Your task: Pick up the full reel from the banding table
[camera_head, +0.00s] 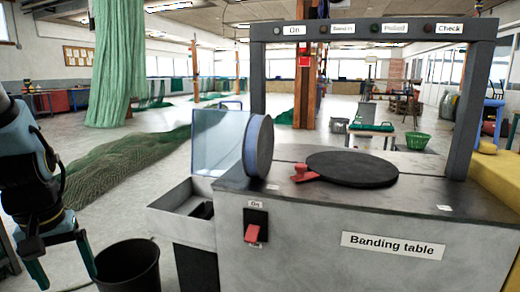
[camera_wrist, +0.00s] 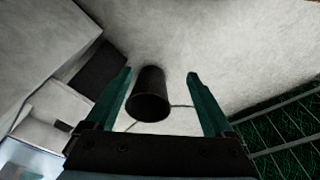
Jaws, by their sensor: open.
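The banding table (camera_head: 390,244) stands on the right in the head view, with its name label on the front. A round, upright reel (camera_head: 264,146) with a blue rim and dark face stands at its left end, beside a clear bluish panel (camera_head: 215,140). I cannot tell how full it is. A flat black disc (camera_head: 352,168) lies on the table top, with a red piece (camera_head: 303,174) at its left edge. My gripper (camera_head: 62,264) hangs at the lower left, well away from the reel. In the wrist view its fingers (camera_wrist: 160,80) are apart, pointing floorward with nothing held.
A black bin (camera_head: 130,270) stands on the floor near my gripper; it also shows between the fingers in the wrist view (camera_wrist: 150,84). A grey frame (camera_head: 258,70) rises over the table. An open tray (camera_head: 180,212) juts left. Green netting (camera_head: 125,163) covers floor behind.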

